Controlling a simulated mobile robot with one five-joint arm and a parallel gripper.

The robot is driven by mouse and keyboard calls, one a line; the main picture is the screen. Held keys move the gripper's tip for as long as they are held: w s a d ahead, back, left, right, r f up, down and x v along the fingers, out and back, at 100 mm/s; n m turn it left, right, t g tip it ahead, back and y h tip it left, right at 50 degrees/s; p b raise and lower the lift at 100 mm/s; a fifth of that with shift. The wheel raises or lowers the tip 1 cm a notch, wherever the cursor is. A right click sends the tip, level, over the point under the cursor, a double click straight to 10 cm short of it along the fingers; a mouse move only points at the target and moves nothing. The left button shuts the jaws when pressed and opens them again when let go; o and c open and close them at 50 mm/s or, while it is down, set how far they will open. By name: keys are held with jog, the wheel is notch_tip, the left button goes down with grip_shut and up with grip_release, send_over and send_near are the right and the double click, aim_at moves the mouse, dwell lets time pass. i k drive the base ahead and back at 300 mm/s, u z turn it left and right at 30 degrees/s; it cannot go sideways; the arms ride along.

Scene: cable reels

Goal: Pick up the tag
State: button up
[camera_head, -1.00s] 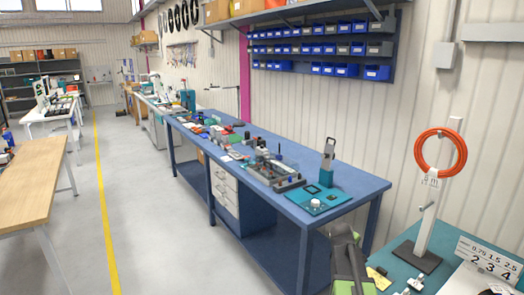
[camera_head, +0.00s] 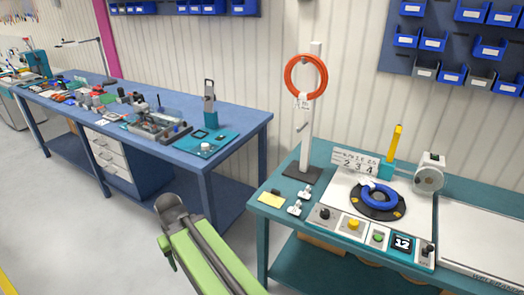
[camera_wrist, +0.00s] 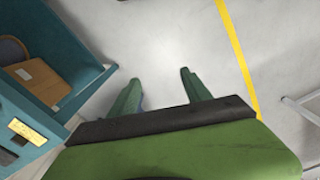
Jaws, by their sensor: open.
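A small white tag (camera_head: 304,101) with dark marks hangs below an orange cable coil (camera_head: 306,76) on an upright white stand. Two small white pieces, one upper (camera_head: 305,192) and one lower (camera_head: 295,207), lie on the teal bench near its left front; I cannot tell if they are tags. My gripper (camera_wrist: 160,90) is open and empty in the wrist view, above bare floor. In the head view my green arm is low in front, left of the teal bench; the fingertips cannot be made out there.
The teal bench (camera_head: 266,200) carries a yellow note (camera_head: 271,199), a blue coil (camera_head: 379,197) on a black turntable, buttons and a number card (camera_head: 354,163). A blue workbench (camera_head: 236,117) with tools stands behind left. Floor (camera_head: 100,225) left of my arm is clear.

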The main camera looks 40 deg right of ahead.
aim_at(305, 194)
jog(key=z, duration=1.65)
jog(key=k, duration=0.55)
jog(key=z, duration=0.05)
jog(key=i, duration=0.55)
